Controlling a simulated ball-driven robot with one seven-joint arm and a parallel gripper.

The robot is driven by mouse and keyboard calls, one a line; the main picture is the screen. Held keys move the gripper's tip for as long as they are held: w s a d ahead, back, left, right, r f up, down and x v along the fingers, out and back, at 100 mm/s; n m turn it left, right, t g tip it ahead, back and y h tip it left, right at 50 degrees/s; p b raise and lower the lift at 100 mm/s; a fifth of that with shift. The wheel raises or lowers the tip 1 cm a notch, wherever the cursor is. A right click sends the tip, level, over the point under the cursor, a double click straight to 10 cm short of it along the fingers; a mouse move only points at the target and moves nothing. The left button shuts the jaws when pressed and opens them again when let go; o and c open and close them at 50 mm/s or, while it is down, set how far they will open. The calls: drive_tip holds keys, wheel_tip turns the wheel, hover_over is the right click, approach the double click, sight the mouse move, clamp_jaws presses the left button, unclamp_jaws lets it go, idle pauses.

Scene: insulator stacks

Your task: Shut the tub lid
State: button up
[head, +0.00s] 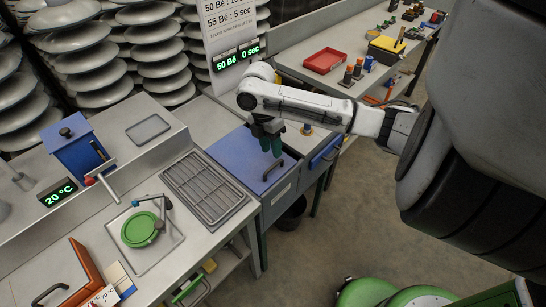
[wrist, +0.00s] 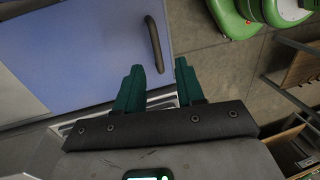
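The tub lid (head: 235,158) is a blue panel with a dark bar handle (head: 272,170) near its front edge. It looks flat or nearly flat over the tub in the counter; I cannot tell whether a gap remains under it. In the wrist view the blue lid (wrist: 85,60) fills the upper left, with the handle (wrist: 153,43) just ahead of the fingers. My gripper (head: 271,148) is above the lid, close to the handle, fingers pointing down. In the wrist view my gripper (wrist: 159,66) has its green fingers apart with nothing between them.
A metal drain grate (head: 203,188) lies left of the lid. A small blue box (head: 76,149) and a round green lid (head: 139,229) are farther left. A red tray (head: 324,60) sits on the back bench. Green rounded objects (head: 400,295) stand on the floor at front.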

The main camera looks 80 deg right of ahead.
drive_tip(key=r, duration=0.3)
drive_tip(key=w+r, duration=0.1)
drive_tip(key=r, duration=0.1)
drive_tip(key=shift+d+r, duration=0.1)
drive_tip(key=shift+d, duration=0.15)
idle(0.3)
